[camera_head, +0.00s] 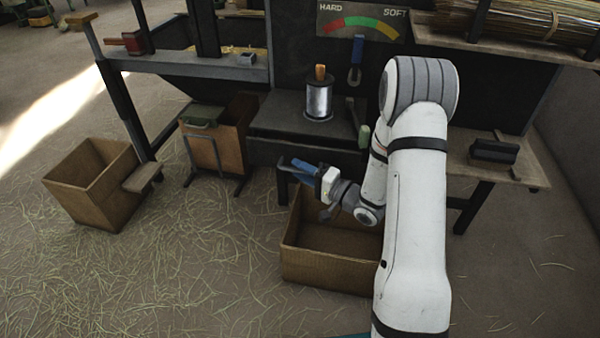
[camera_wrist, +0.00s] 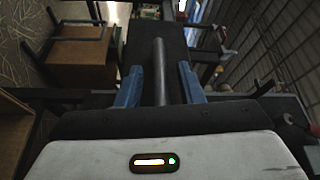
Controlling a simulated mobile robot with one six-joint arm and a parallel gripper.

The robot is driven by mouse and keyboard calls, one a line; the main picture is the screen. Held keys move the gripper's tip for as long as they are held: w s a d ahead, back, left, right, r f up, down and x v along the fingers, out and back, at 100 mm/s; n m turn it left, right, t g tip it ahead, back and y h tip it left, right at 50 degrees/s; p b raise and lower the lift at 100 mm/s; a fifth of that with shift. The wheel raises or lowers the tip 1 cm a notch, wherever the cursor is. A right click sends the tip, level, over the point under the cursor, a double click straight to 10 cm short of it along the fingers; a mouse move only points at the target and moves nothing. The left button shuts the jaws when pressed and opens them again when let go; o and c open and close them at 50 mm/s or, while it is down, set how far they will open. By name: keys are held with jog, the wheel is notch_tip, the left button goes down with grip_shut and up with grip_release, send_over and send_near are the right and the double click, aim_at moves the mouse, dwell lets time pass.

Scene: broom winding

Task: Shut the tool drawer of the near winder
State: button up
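The near winder shows in the head view as a dark grey bench unit (camera_head: 290,118) with a metal spool (camera_head: 319,99) on its top. Its front face (camera_head: 290,150) lies just behind my gripper; how far any drawer stands out cannot be told. My gripper (camera_head: 302,166) is at the front of the unit, with its blue fingers apart. In the wrist view the fingers are on either side of a grey round bar (camera_wrist: 160,75), probably the drawer's handle. Gaps show on both sides of the bar. A dark panel (camera_wrist: 160,45) lies beyond it.
An open cardboard box (camera_head: 325,272) stands on the floor below my gripper. Another box (camera_head: 95,190) and a brown bin (camera_head: 215,148) stand to the left. A side shelf (camera_head: 510,170) is at the right. Straw covers the open floor.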

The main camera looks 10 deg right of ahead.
jog(key=shift+w+a, duration=0.2)
grip_shut()
dwell(0.3)
